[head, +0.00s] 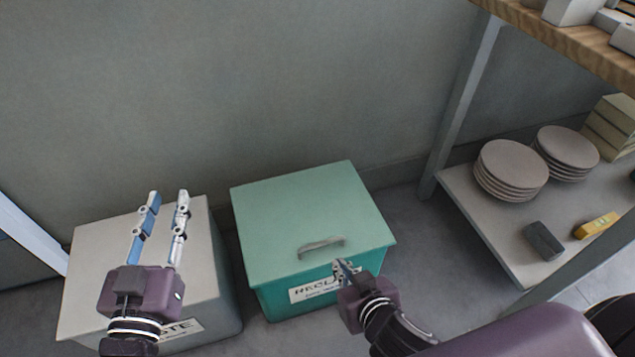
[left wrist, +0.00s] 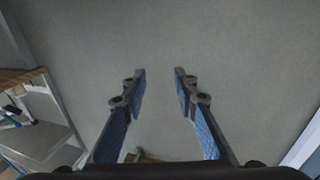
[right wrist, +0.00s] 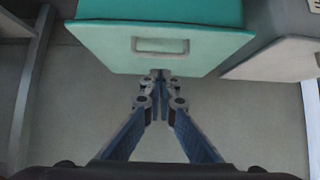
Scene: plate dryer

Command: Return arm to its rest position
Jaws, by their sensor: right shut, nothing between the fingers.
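My left gripper (head: 168,200) is open and empty above the grey waste bin at the left of the head view. In the left wrist view its two fingers (left wrist: 160,75) stand apart with only the wall between them. My right gripper (head: 340,266) is in front of the green recycling bin (head: 310,205), near its handle and label. In the right wrist view its fingertips (right wrist: 160,76) are together with nothing held, and the bin's lid and handle show beyond them. I cannot tell from the views whether the fingers touch the bin.
The grey waste bin (head: 85,270) stands left of the green bin, both lids closed. At the right a shelf unit (head: 465,195) holds stacked plates (head: 511,165), a dark block (head: 543,241) and a yellow item (head: 596,225). The wall is behind; bare floor lies between bin and shelf.

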